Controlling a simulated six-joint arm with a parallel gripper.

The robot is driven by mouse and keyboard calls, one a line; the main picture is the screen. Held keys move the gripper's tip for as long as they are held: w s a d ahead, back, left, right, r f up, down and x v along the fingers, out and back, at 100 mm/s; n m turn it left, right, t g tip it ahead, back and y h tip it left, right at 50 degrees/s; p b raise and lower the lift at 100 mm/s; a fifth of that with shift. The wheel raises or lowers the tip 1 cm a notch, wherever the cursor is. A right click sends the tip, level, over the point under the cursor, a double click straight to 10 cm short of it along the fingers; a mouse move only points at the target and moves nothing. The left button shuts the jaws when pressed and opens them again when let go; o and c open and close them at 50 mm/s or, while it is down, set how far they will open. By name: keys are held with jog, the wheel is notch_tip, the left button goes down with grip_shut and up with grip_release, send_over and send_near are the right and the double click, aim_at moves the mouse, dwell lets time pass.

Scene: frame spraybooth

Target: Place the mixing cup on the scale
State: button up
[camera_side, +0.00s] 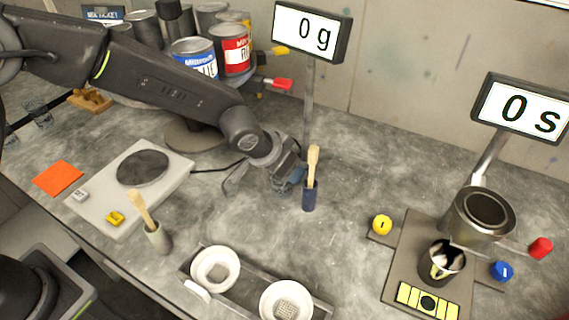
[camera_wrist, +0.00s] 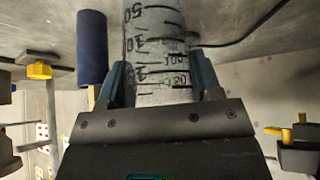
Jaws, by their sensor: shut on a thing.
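The mixing cup (camera_wrist: 158,40) is a clear graduated cup with black marks. In the wrist view my gripper (camera_wrist: 160,82) has one blue-grey finger on each side of it and is shut on it. In the side view my gripper (camera_side: 284,168) is low over the middle of the bench, and the cup (camera_side: 281,186) is mostly hidden by it. I cannot tell whether the cup touches the bench. The scale (camera_side: 175,190) is a pale flat unit with a dark round pan (camera_side: 143,168), left of my gripper. Its pan is bare. A display (camera_side: 311,32) reads 0 g.
A dark blue holder with a wooden-handled brush (camera_side: 310,193) stands close right of my gripper; the holder (camera_wrist: 92,45) shows beside the cup. Another brush holder (camera_side: 157,238) stands before the scale. Paint cans (camera_side: 194,57) stand behind. Filter funnels (camera_side: 215,270) sit in front.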

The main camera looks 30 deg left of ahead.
jog(key=shift+f, duration=0.1)
jog(key=o, duration=0.9)
jog(key=shift+r, duration=0.2)
jog(key=v, duration=0.6)
jog(key=shift+r, duration=0.1)
jog(key=shift+s+r, duration=0.2)
jog(key=shift+r, duration=0.1)
jog(key=shift+c, duration=0.3)
jog(key=shift+s+a+r, duration=0.1)
jog(key=shift+s+r, duration=0.1)
jog(key=c, duration=0.3)
